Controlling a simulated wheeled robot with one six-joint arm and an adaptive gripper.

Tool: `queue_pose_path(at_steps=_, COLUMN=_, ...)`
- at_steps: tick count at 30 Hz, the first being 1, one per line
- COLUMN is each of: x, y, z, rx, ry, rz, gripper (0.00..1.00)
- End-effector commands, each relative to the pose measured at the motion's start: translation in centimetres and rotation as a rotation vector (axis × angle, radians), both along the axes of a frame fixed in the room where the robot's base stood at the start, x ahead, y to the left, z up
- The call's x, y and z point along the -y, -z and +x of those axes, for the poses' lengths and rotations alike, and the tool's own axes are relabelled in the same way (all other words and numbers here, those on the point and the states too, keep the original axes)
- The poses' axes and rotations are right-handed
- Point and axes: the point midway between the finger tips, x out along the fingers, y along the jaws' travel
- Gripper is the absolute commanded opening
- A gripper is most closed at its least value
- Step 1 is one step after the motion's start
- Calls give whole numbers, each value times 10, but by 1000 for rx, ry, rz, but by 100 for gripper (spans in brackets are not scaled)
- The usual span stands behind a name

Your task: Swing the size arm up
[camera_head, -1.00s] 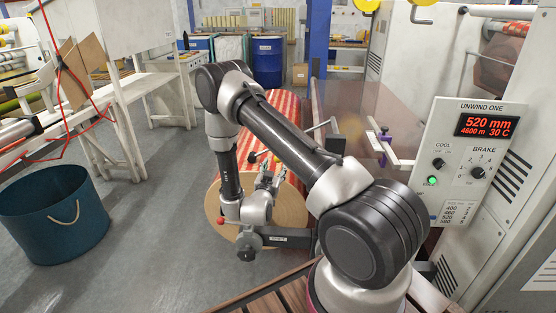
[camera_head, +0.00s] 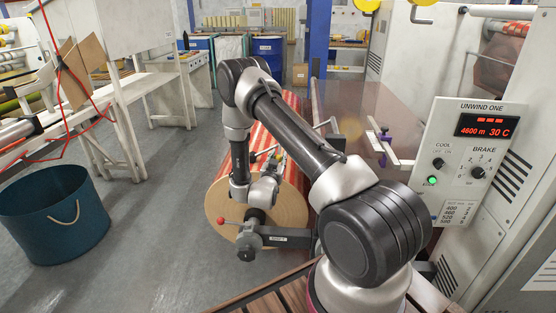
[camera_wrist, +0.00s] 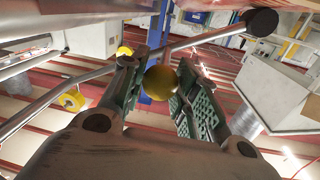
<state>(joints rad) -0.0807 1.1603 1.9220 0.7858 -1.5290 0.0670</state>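The size arm looks to be a thin metal rod with a black end (camera_wrist: 262,22) that crosses the wrist view. In the head view, my gripper (camera_head: 278,160) is above the near end of the red-striped roll (camera_head: 290,190), mostly hidden by my wrist.
The control panel (camera_head: 474,160) at right shows red dashes on its top line and "4600 m 30 C" below. A red-knobbed handle (camera_head: 221,220) and shaft bracket (camera_head: 262,238) stand at the roll's near end. A blue bin (camera_head: 50,220) is at left on open floor.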

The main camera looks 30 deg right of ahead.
Motion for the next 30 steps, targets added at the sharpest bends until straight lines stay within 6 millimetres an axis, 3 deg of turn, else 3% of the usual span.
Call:
queue_pose_path(at_steps=1, x=0, y=0, z=0, rx=0, ry=0, rz=0, gripper=9)
queue_pose_path(at_steps=3, x=0, y=0, z=0, rx=0, ry=0, rz=0, gripper=0)
queue_pose_path(at_steps=11, x=-1, y=-4, z=1, rx=8, ry=0, rz=11, gripper=0)
queue_pose_path(at_steps=16, x=-7, y=-17, z=4, rx=41, ry=0, rz=57, gripper=0)
queue_pose_path(at_steps=23, x=-19, y=-56, z=13, rx=132, ry=-1, rz=189, gripper=0)
queue_pose_path(at_steps=30, x=-27, y=-110, z=18, rx=256, ry=-1, rz=371, gripper=0)
